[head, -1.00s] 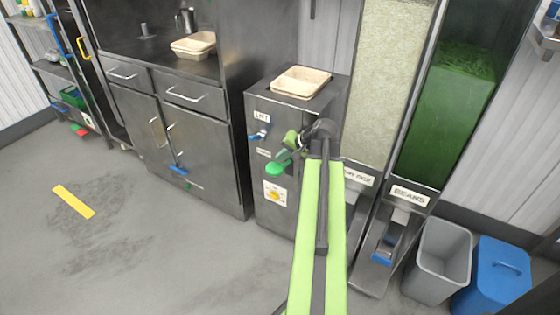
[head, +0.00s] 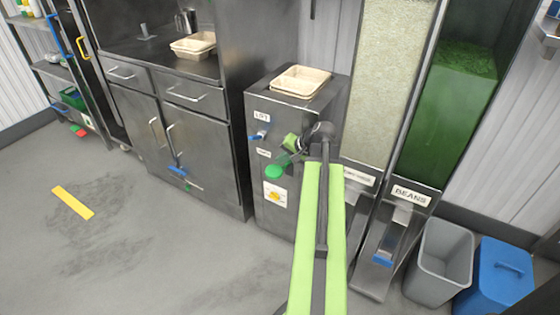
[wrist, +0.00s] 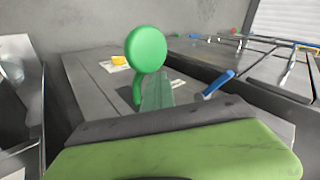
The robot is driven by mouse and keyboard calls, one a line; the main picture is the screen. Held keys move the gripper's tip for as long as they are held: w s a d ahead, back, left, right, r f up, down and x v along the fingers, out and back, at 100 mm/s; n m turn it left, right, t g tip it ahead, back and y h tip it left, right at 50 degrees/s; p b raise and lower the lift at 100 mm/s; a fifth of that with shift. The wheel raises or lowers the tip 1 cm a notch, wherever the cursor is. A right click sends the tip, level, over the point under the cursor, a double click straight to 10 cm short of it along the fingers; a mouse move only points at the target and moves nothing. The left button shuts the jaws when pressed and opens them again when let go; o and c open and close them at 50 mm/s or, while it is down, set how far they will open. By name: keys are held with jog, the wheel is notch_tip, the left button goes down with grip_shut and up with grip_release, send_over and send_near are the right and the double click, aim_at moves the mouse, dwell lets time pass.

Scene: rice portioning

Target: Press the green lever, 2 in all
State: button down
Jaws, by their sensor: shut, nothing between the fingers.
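The green lever (head: 274,172) sticks out from the front of the steel cabinet (head: 262,222), below a blue lever. Its round green knob (wrist: 146,48) stands just beyond my gripper in the wrist view, with a short green stem under it. My gripper (head: 291,142) is close to the lever, just above and to the right of its knob in the head view. The gripper is shut and empty. I cannot tell whether gripper and lever touch.
The blue lever (head: 259,135) sits beside the LIFT label, and a beige tray (head: 300,81) rests on the cabinet. A beans dispenser (head: 410,195) stands to the right, near a grey bin (head: 443,255) and a blue bin (head: 497,275).

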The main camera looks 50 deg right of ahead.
jog(key=shift+s+a+f+b, duration=0.1)
jog(key=shift+a+f+b, duration=0.15)
jog(key=shift+f+b, duration=0.45)
jog(key=shift+s+a+f+b, duration=0.1)
jog(key=shift+a+f+b, duration=0.1)
jog(key=shift+f+b, duration=0.45)
dwell(1.0)
dwell(0.5)
jog(key=shift+w+d+r+p, duration=0.1)
jog(key=shift+d+r+p, duration=0.2)
jog(key=shift+r+p, duration=0.65)
jog(key=shift+w+d+r+p, duration=0.1)
jog(key=shift+d+r+p, duration=0.15)
jog(key=shift+r+p, duration=0.7)
jog(key=shift+w+d+r+p, duration=0.1)
jog(key=shift+d+r+p, duration=0.2)
jog(key=shift+r+p, duration=0.65)
jog(key=r+p, duration=0.1)
jog(key=d+r+p, duration=0.1)
jog(key=r+p, duration=0.2)
jog(key=shift+w+d+r+p, duration=0.2)
jog(key=shift+d+r+p, duration=0.1)
jog(key=shift+r+p, duration=0.1)
jog(key=shift+a, duration=0.1)
